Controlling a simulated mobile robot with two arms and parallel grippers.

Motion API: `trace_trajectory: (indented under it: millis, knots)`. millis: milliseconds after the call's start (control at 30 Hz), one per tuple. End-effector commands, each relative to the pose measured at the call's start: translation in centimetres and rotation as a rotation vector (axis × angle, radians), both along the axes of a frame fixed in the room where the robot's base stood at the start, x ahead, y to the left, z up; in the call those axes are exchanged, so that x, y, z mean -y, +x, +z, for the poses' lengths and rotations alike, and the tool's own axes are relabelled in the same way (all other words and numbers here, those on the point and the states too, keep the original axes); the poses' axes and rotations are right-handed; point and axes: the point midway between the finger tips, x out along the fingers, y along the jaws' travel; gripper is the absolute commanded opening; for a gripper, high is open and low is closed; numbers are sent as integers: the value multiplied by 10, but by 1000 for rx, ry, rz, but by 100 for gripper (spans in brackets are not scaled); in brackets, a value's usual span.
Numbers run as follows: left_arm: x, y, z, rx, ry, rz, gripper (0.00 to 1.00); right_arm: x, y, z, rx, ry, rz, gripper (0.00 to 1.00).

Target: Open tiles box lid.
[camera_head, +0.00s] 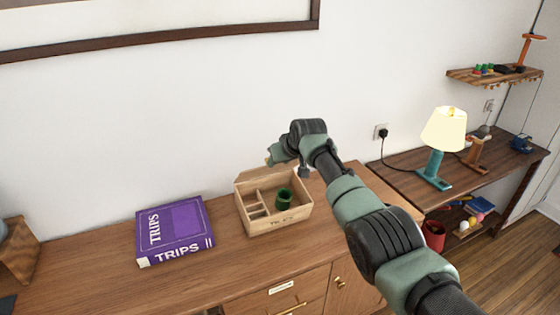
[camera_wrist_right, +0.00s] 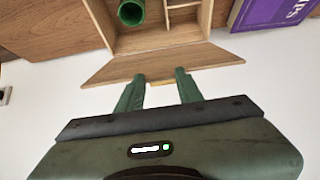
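The light wooden tiles box (camera_head: 290,217) stands on the wooden cabinet, with its inside and dividers in view. Its lid (camera_head: 250,181) is raised along the back side. In the right wrist view the lid (camera_wrist_right: 165,66) is folded out from the box's wall (camera_wrist_right: 160,42). A green cylinder (camera_head: 283,199) stands inside the box. My right gripper (camera_wrist_right: 160,79) is open, its two green fingers apart at the lid's outer edge; I cannot tell whether they touch it. In the head view this gripper (camera_head: 270,160) is behind the box. My left gripper is not in view.
A purple book (camera_head: 175,230) lies left of the box on the cabinet top (camera_head: 100,281). A white wall (camera_head: 150,110) stands close behind. A lit lamp (camera_head: 437,150) is on a side table at the right. The cabinet top in front of the book is clear.

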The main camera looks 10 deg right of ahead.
Motion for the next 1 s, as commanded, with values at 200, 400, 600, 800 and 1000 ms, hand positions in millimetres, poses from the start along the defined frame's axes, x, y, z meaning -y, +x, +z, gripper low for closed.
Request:
trace_trajectory:
  millis: [200, 400, 600, 800, 1000]
  knots:
    - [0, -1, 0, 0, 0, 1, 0, -1, 1, 2, 5, 2, 1, 58]
    - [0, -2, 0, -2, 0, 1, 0, 0, 0, 1, 2, 1, 1, 58]
    - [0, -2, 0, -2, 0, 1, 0, 1, -5, 8, 4, 3, 1, 58]
    - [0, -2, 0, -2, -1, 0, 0, 6, -19, 22, 6, 1, 0, 58]
    - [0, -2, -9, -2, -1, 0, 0, 12, -36, 41, 8, 1, 1, 58]
